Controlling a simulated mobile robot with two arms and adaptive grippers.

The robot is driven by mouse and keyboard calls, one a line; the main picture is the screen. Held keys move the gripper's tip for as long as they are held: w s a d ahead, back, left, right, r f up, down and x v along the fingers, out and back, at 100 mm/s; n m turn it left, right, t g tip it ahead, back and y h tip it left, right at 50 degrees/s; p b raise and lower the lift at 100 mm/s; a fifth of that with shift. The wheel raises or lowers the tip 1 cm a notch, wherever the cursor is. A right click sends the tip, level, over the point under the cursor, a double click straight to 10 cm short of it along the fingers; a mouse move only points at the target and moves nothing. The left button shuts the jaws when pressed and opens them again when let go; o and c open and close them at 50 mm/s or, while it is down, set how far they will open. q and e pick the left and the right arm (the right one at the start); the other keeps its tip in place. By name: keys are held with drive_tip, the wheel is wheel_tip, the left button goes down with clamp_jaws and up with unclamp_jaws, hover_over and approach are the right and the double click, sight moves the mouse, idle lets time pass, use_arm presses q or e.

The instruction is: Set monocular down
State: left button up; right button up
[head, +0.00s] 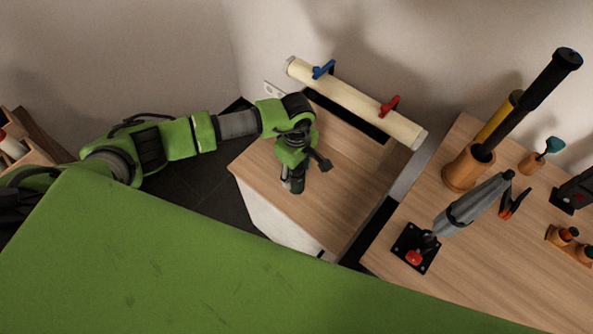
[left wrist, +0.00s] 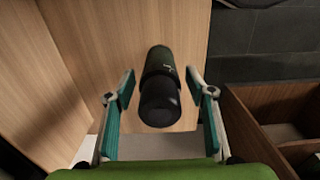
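The monocular (left wrist: 160,88), a dark green and black cylinder, is on or just above a light wooden surface in the left wrist view. Its black end is nearest the camera; I cannot tell whether its far end touches the wood. My left gripper (left wrist: 162,98) has one teal-padded finger on each side of it, with a visible gap on both sides. In the head view my left gripper (head: 292,184) is low over the wooden table (head: 345,205), near its left part. The monocular is hard to make out there, mostly covered by the gripper. My right gripper is out of sight.
A cream roll (head: 350,100) with blue and red clamps lies along the table's back edge. A second wooden table (head: 480,260) at right carries a holder (head: 465,168) with tubes, a grey device (head: 472,205) and small tools. An open wooden box (left wrist: 265,110) shows at right in the wrist view.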

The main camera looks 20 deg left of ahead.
use_arm(q)
drive_tip(key=shift+r, duration=0.15)
wheel_tip(320, 180, up, 11)
drive_tip(key=shift+r+b, duration=0.1)
drive_tip(key=shift+b, duration=0.85)
drive_tip(key=shift+r, duration=0.4)
